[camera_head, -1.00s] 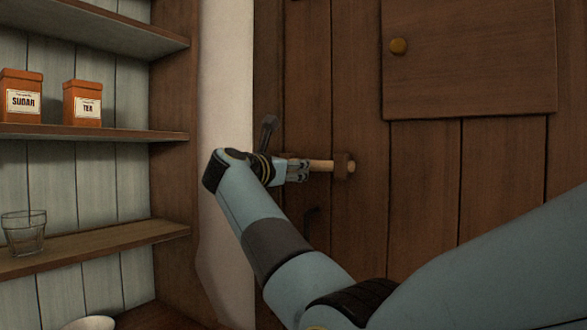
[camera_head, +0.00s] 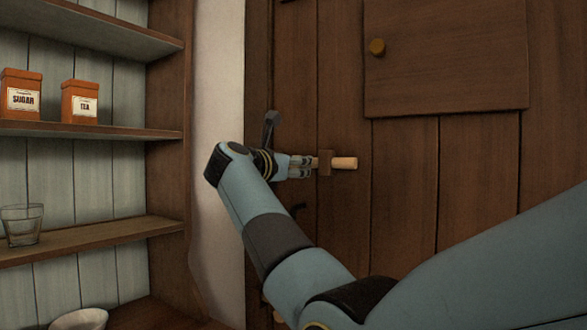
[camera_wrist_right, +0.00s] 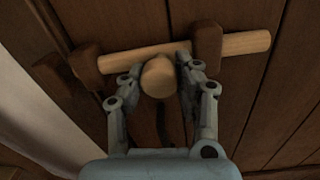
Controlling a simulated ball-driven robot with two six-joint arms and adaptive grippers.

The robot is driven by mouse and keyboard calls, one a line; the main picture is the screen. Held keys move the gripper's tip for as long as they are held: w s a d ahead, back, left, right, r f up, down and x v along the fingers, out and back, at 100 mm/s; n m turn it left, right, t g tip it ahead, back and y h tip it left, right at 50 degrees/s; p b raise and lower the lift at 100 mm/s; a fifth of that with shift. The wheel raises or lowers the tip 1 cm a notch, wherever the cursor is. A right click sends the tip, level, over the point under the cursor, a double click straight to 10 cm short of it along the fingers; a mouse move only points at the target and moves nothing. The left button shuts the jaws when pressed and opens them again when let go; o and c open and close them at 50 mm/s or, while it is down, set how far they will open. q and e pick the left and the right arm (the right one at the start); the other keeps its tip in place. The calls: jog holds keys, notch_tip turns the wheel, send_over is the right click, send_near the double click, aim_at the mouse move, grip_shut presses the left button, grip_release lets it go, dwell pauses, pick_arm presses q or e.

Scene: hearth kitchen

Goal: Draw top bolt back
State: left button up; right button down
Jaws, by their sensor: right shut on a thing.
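The top bolt is a pale wooden rod (camera_head: 344,163) lying level on the dark plank door (camera_head: 400,200). It passes through a dark wooden bracket (camera_head: 325,163), and its right end sticks out past it. In the right wrist view the rod (camera_wrist_right: 245,43) runs through the right bracket (camera_wrist_right: 207,46), and its left end is close to the left bracket (camera_wrist_right: 86,66). A round wooden knob (camera_wrist_right: 158,77) stands out from the rod. My right gripper (camera_head: 309,164) is shut on this knob, with one finger on each side. My left gripper is not in view.
A dark upright piece (camera_head: 270,128) shows behind my right wrist by the door's left edge. Shelves at left hold sugar (camera_head: 21,97) and tea (camera_head: 80,102) tins and a glass (camera_head: 22,225); a bowl (camera_head: 78,320) stands below.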

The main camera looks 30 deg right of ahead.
jog(key=c, duration=0.9)
grip_release()
jog(key=shift+s+d, duration=0.15)
jog(key=shift+s, duration=0.2)
jog(key=shift+w, duration=0.2)
jog(key=shift+s+a, duration=0.1)
jog(key=shift+a, duration=0.25)
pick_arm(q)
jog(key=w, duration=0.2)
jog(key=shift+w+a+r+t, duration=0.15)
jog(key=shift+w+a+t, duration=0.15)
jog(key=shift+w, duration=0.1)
pick_arm(e)
jog(key=v, duration=0.7)
jog(key=shift+d+f, duration=0.1)
